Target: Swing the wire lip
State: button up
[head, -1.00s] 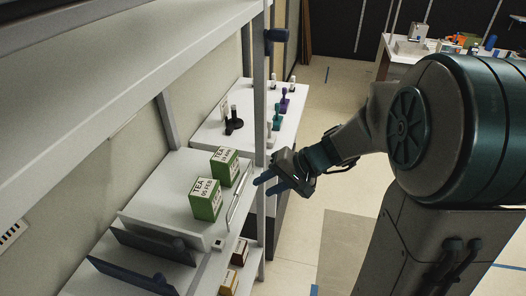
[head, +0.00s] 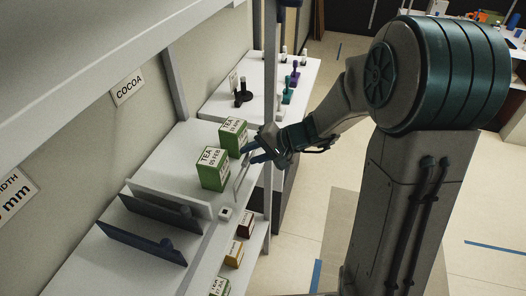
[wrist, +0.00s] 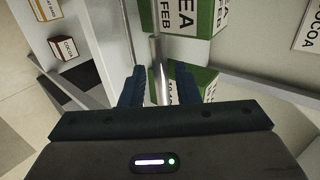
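The wire lip (head: 238,186) is a thin pale metal frame along the shelf's front edge, beside two green tea boxes. In the wrist view, a shiny bar of it (wrist: 160,72) runs between my fingers. My gripper (head: 250,154) is at the shelf edge, by the far end of the lip. Its blue fingers (wrist: 160,82) are open, one on each side of the bar; I cannot tell whether either touches it. The near tea box (head: 212,169) and the far tea box (head: 233,137) stand behind the lip. My gripper hides part of the lip's far end.
A shelf post (head: 269,95) rises close to my gripper. Dark blue dividers (head: 140,244) stand on the shelf at the near left. Small boxes, including a cocoa box (head: 244,225), sit on the lower shelf. A white counter (head: 217,105) with tampers lies beyond.

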jog(key=shift+a, duration=0.1)
grip_shut()
jog(key=shift+s+d+f+b, duration=0.1)
jog(key=shift+d+f+b, duration=0.05)
jog(key=shift+d+b, duration=0.2)
jog(key=shift+s+d, duration=0.2)
jog(key=shift+d, duration=0.3)
